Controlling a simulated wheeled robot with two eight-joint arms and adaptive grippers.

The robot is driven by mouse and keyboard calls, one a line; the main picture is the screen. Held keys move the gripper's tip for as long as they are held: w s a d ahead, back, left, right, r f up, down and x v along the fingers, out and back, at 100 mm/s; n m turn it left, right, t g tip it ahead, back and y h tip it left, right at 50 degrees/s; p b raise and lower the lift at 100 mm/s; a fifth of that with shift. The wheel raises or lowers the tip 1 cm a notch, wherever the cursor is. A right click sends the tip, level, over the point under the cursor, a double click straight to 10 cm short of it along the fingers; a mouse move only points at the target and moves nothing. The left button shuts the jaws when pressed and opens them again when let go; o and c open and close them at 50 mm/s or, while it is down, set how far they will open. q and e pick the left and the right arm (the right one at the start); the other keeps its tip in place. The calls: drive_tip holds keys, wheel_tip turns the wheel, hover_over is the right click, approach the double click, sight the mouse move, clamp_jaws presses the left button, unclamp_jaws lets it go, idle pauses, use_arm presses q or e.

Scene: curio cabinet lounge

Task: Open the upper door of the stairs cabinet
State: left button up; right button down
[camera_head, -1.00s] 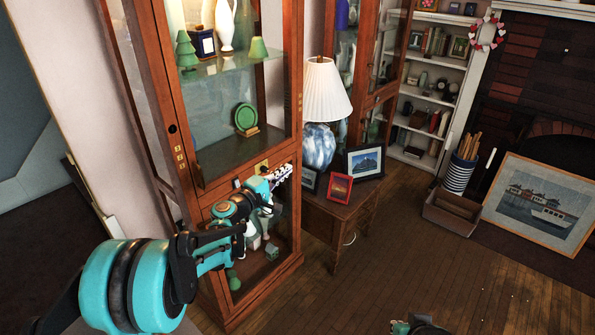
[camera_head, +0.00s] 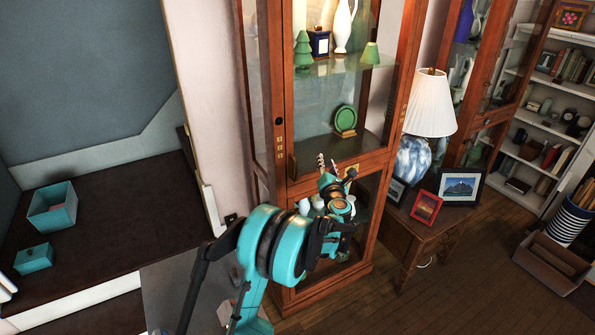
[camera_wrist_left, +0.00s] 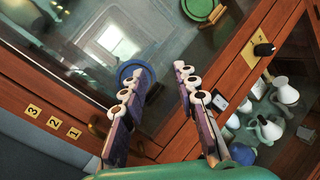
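The tall wooden cabinet (camera_head: 283,60) has glazed upper and lower parts. Its upper glass front (camera_head: 315,105) looks shut, and the wrist view shows a window reflected in the glass (camera_wrist_left: 105,35). My left gripper (camera_head: 327,163) is in front of the cabinet, by the rail between the parts. In the wrist view its fingers (camera_wrist_left: 158,72) are apart with nothing between them. Whether they touch the cabinet is unclear. My right gripper is out of view.
A side table (camera_head: 425,228) with a lamp (camera_head: 430,105) and framed pictures stands right of the cabinet. White jugs (camera_wrist_left: 270,130) show behind the lower glass. Dark steps with teal boxes (camera_head: 55,210) are at left. Wooden floor (camera_head: 470,290) is clear at lower right.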

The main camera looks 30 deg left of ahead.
sight(295, 180)
use_arm(q)
drive_tip(key=s+a+f+n+g+y, duration=0.2)
drive_tip(key=s+n+g+y, duration=0.65)
drive_tip(key=n, duration=0.55)
drive_tip(key=shift+h, duration=0.45)
drive_tip(key=b+x, duration=0.1)
drive_tip(key=x, duration=0.6)
drive_tip(key=shift+s+a+f, duration=0.15)
drive_tip(key=shift+a, duration=0.1)
clamp_jaws()
